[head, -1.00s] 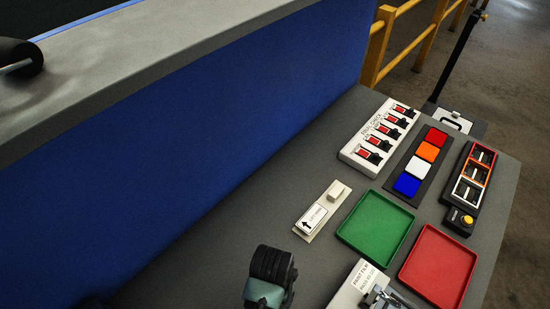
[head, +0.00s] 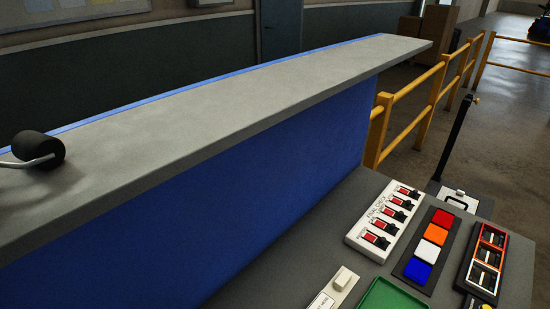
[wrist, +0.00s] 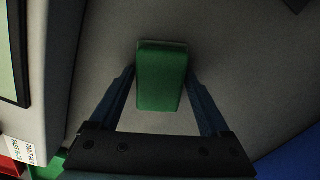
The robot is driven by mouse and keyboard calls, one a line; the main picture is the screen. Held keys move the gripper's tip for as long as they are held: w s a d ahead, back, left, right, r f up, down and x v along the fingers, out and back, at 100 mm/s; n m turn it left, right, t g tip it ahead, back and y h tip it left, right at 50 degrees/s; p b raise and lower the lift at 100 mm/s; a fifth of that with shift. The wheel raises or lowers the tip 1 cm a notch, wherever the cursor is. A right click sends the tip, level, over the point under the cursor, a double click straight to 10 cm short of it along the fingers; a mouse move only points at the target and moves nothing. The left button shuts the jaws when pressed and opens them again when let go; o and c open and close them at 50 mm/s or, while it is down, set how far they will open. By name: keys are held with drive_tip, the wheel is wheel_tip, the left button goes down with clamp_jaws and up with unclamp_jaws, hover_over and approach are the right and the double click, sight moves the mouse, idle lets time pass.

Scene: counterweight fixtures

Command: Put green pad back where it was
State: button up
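The green pad (wrist: 161,82) is a small rounded green block with a thin grey edge along its far side, in the middle of the wrist view. My gripper (wrist: 161,70) has one dark blue finger along each side of it. The fingertips appear to meet the pad's two sides, so the gripper looks shut on it. A grey surface lies behind the pad; whether the pad touches it I cannot tell. My gripper and the pad are not visible in the head view.
In the head view, a grey-topped blue wall (head: 230,95) crosses the scene, with a black roller (head: 38,148) at left. The panel at lower right holds a switch box (head: 385,220), a strip of coloured squares (head: 432,234) and a partly cropped green tray (head: 392,295).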

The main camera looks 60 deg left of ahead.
drive_tip(key=shift+o, duration=1)
drive_tip(key=shift+r, duration=0.1)
